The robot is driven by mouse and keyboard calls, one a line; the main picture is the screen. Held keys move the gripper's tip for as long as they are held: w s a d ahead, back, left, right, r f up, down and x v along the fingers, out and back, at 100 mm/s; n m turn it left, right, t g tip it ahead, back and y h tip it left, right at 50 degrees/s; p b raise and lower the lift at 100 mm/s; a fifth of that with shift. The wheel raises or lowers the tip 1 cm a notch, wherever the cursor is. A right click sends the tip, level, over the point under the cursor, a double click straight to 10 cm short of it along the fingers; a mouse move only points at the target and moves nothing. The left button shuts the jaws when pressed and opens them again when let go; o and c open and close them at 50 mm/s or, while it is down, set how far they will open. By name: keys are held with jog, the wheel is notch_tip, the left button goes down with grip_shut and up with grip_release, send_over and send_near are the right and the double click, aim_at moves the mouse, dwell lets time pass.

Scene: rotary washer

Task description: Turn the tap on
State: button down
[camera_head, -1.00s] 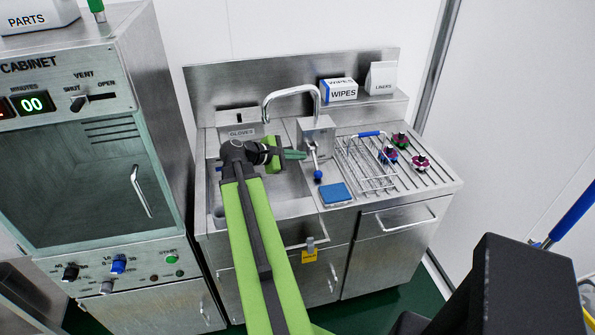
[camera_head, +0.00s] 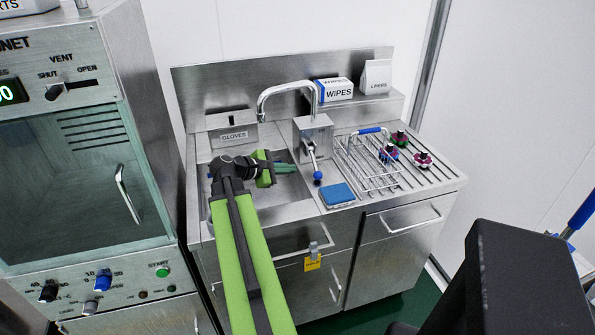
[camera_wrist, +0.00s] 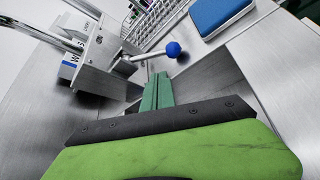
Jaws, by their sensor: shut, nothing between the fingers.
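The tap is a curved steel spout (camera_head: 287,88) on a metal block (camera_head: 314,136) at the back of the sink. Its lever (camera_head: 312,160) points down toward the front and ends in a blue ball (camera_head: 318,176). The ball also shows in the wrist view (camera_wrist: 173,49). My gripper (camera_head: 292,169) is over the sink basin, left of the lever. Its green fingers (camera_wrist: 157,92) are together and empty. In the wrist view the lever and ball are just beyond the fingertips, with a gap that looks small.
A wire basket (camera_head: 370,162) and several dark-and-pink knobbed parts (camera_head: 423,160) are on the drainboard. A glass-fronted cabinet (camera_head: 90,160) is at left.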

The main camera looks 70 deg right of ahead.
aim_at(307, 176)
jog(key=b+x, duration=0.3)
jog(key=x, duration=0.5)
jog(key=shift+s+d+f, duration=0.15)
jog(key=shift+s+d, duration=0.1)
